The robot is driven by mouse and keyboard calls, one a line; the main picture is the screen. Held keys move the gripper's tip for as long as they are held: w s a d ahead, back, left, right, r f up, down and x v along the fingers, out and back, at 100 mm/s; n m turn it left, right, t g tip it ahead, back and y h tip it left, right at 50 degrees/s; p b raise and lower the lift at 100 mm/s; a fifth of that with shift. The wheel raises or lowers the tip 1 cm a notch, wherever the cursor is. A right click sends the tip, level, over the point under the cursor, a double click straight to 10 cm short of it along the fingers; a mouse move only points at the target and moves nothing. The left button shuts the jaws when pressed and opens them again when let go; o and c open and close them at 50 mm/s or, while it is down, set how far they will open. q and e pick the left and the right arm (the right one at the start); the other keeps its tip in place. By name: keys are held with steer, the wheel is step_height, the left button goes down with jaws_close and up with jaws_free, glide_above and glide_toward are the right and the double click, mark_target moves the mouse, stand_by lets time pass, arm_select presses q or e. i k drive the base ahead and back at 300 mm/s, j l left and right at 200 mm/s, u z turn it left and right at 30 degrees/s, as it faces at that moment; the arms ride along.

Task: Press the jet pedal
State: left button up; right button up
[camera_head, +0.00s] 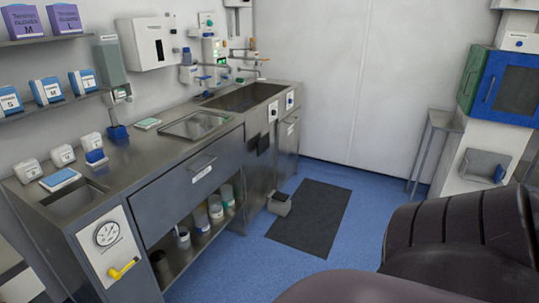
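A small grey box-shaped unit (280,203) with a dark top sits low at the foot of the steel counter, beside the left edge of a dark floor mat (309,216). It looks like a pedal, but no label on it can be read. Neither of my grippers shows in the head view, so nothing is seen touching the pedal-like unit.
A steel counter (160,152) with sinks runs along the left wall. A yellow handle (123,269) sticks out from its near end. Dark padded shapes (460,240) fill the lower right. Blue floor (352,182) is open around the mat. A blue-doored cabinet (508,82) stands right.

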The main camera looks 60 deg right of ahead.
mark_target(283, 197)
steer(key=z, duration=2)
steer(key=i+l+z, duration=0.35)
steer(key=i, duration=0.2)
steer(key=i+z, duration=0.3)
steer(key=i, duration=0.3)
steer(key=i+z, duration=0.1)
steer(key=i, duration=1.2)
steer(key=i+l+u, duration=0.15)
steer(key=i+u, duration=0.2)
steer(key=i, duration=0.15)
steer(key=i+l+u, duration=0.35)
steer(key=i, duration=0.2)
steer(key=i+l+u, duration=0.2)
steer(key=i+u, duration=0.2)
steer(key=i+l+u, duration=0.35)
steer(key=k+j, duration=0.1)
